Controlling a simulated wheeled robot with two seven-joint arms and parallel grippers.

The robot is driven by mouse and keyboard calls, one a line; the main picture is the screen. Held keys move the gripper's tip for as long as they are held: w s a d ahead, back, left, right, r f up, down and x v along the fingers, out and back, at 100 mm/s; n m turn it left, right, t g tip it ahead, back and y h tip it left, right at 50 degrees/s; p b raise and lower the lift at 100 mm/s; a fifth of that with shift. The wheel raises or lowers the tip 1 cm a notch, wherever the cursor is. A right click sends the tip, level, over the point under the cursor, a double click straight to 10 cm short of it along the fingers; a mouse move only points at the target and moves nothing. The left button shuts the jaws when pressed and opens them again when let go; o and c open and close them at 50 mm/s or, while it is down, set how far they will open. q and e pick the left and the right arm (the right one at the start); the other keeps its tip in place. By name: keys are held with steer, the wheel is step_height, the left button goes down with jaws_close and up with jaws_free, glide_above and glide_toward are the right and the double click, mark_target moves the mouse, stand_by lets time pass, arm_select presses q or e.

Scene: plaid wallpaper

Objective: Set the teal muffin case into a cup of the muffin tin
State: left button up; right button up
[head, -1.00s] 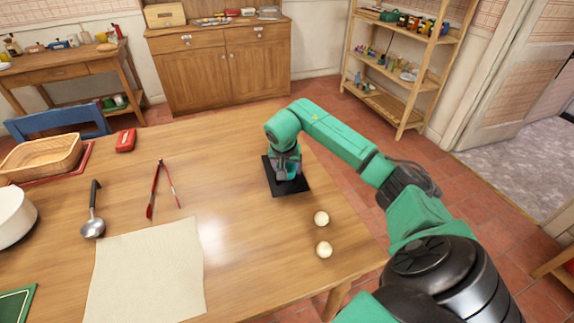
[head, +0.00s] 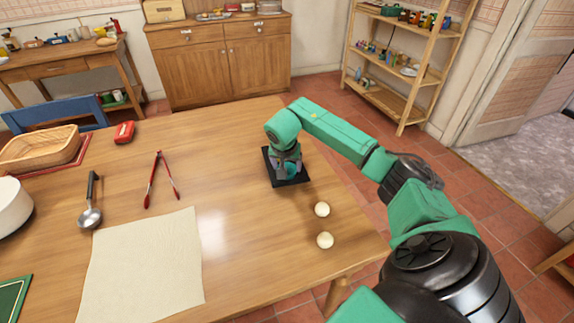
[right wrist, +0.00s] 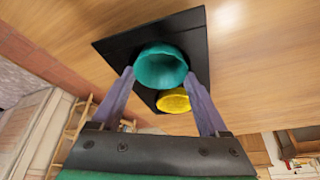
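The muffin tin (head: 292,182) is a dark square tin near the far right edge of the table; it also shows in the right wrist view (right wrist: 114,50). The teal muffin case (right wrist: 160,68) is between the fingertips of my right gripper (head: 286,171), which touch its two sides. It looks larger and nearer than the yellow case, over the tin. Whether its base is inside a cup is hidden. A yellow muffin case (right wrist: 173,101) sits in the tin beside it. My left gripper is not in view.
Two pale round balls (head: 322,209) lie near the table's right edge, nearer than the tin. Red tongs (head: 153,180), a ladle (head: 90,216), a cream cloth (head: 145,265) and a red box (head: 124,132) lie to the left.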

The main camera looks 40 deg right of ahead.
steer(key=shift+s+a+f, duration=0.2)
steer(key=shift+s+f, duration=0.15)
steer(key=shift+f, duration=0.2)
steer(key=w+v, duration=0.1)
steer(key=v, duration=1.4)
steer(key=shift+d+r+b, duration=0.25)
steer(key=shift+r+b, duration=0.05)
steer(key=shift+r, duration=0.05)
